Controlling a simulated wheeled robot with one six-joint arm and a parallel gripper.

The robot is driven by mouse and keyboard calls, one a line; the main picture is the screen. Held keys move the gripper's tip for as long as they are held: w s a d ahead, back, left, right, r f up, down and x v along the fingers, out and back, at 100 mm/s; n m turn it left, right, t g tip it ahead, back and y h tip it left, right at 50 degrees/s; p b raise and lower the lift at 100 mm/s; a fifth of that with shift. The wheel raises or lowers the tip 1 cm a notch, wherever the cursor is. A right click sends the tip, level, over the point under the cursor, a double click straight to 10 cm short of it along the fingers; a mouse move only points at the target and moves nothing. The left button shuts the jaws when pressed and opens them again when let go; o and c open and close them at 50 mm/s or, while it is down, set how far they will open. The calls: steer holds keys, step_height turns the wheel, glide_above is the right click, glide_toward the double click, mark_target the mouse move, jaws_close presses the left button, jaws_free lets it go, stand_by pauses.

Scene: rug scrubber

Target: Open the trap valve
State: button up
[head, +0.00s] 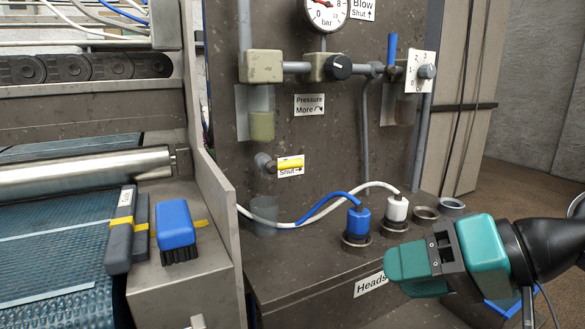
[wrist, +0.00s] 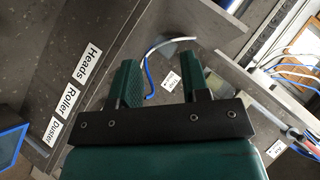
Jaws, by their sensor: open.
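A small valve with a yellow handle (head: 290,163) sits on a short pipe stub (head: 265,162) on the brown panel, in the head view. Its handle lies level, pointing right, above a label reading "Shut" with an arrow to the right. A clear cup (head: 264,208) is below the stub, and a trap bowl with yellowish liquid (head: 262,126) hangs above it. My gripper (head: 404,275) is open and empty, low and to the right of the valve, well apart from it. In the wrist view my gripper (wrist: 160,68) shows its two green fingers spread; the yellow handle cannot be made out there.
Blue (head: 358,221) and white (head: 396,209) plugs with hoses stand on the ledge between gripper and valve. A blue-handled valve (head: 391,50), black knob (head: 338,67) and gauge (head: 325,10) are higher. A blue brush (head: 176,230) lies left.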

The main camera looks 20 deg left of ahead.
steer(key=w+a+r+m+t+y, duration=0.1)
steer(key=w+a+m+t+y, duration=0.1)
steer(key=w+a+m+y, duration=0.4)
steer(key=m+t+y+p, duration=0.1)
steer(key=m+t+p, duration=0.2)
steer(key=p, duration=0.4)
glide_toward(295, 166)
steer(key=shift+n, duration=0.3)
steer(key=p+x, duration=0.3)
steer(key=x, duration=0.8)
jaws_close()
